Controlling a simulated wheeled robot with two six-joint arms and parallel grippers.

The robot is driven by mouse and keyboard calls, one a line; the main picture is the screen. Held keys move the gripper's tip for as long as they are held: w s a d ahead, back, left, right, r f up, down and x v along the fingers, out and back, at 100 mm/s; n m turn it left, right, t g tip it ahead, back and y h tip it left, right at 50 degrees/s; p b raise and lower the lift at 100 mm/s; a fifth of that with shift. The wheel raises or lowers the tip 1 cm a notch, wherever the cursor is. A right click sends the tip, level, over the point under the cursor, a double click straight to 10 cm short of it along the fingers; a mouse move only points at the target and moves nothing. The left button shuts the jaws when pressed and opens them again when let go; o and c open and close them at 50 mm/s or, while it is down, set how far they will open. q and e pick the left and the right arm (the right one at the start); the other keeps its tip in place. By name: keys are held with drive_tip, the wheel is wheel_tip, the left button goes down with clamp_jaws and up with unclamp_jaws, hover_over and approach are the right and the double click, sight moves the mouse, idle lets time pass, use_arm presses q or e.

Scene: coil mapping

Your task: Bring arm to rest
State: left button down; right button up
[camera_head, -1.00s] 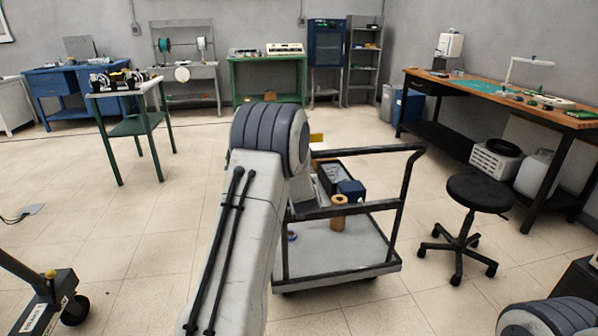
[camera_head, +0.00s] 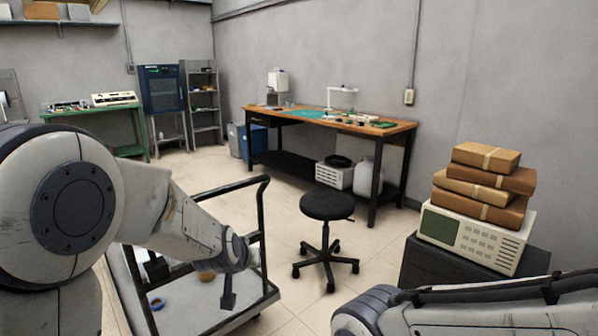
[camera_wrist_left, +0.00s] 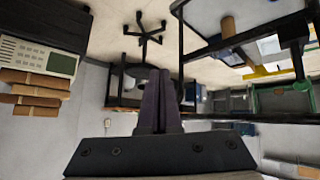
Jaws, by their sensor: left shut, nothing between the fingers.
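My left arm comes in large from the left in the head view, bent at the elbow. Its gripper (camera_head: 228,298) points down, in front of the cart in the picture. In the left wrist view the two dark fingers (camera_wrist_left: 160,100) are pressed together with nothing between them. A link of my right arm lies across the bottom right of the head view. Its gripper is outside the picture.
A grey cart with a black handle (camera_head: 266,215) stands behind the left arm. A black stool (camera_head: 327,206) and a wooden workbench (camera_head: 375,128) lie beyond. At right, brown parcels (camera_head: 487,160) sit on a beige instrument (camera_head: 470,242) atop a dark cabinet (camera_head: 425,268).

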use_arm(q)
drive_tip(key=s+d+m+g+h, duration=0.25)
drive_tip(key=s+d, duration=0.55)
drive_tip(key=s, duration=0.4)
drive_tip(key=s+f+m+g+y, duration=0.2)
drive_tip(key=s+m+g, duration=0.35)
drive_tip(key=s, duration=1.55)
wheel_tip(320, 180, up, 16)
drive_tip(key=s+a+g+p, duration=0.1)
drive_tip(key=p, duration=1.4)
drive_tip(key=shift+s+a+n+y+p, duration=0.2)
drive_tip(key=shift+a+n+y+p, duration=0.1)
drive_tip(key=shift+y, duration=0.05)
drive_tip(key=shift+f, duration=0.1)
